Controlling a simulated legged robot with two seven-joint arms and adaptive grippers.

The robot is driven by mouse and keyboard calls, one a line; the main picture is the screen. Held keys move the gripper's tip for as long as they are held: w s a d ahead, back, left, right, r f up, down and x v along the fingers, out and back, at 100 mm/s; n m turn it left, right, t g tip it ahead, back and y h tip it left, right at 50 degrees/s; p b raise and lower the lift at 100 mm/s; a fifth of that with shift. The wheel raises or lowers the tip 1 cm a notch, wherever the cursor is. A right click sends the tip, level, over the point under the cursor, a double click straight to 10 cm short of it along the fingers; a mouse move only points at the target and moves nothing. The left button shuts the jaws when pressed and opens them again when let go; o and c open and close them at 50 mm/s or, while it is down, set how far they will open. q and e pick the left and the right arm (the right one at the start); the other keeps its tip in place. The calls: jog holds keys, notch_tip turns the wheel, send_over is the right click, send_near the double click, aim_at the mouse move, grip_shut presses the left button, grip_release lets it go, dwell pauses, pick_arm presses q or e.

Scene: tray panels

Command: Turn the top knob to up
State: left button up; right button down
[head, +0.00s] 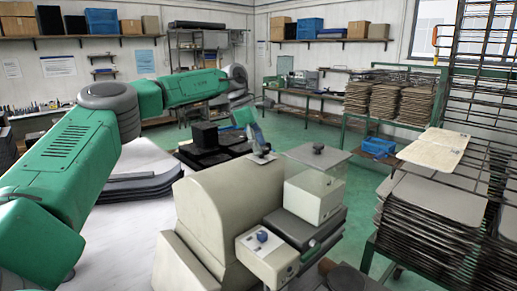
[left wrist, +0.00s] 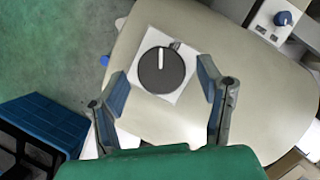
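The top knob (left wrist: 162,70) is a black round dial with a white pointer line, on a white square plate (left wrist: 148,42) on top of the cream machine (left wrist: 262,95). In the left wrist view the line runs from the dial's middle toward the picture's top. My left gripper (left wrist: 161,68) is open, with one finger on each side of the knob; contact cannot be told. In the head view my left gripper (head: 262,150) is over the far end of the machine (head: 215,200) and partly hides the knob there. My right gripper is not in view.
A blue knob (head: 262,236) sits on the machine's front box (head: 268,258). Another dark knob (head: 318,149) is on a grey plate at right. Stacked tray panels (head: 430,205) stand at right. A blue crate (left wrist: 42,122) shows in the wrist view.

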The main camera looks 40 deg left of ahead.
pick_arm(q)
jog(key=a+v, duration=0.1)
jog(key=v, duration=1)
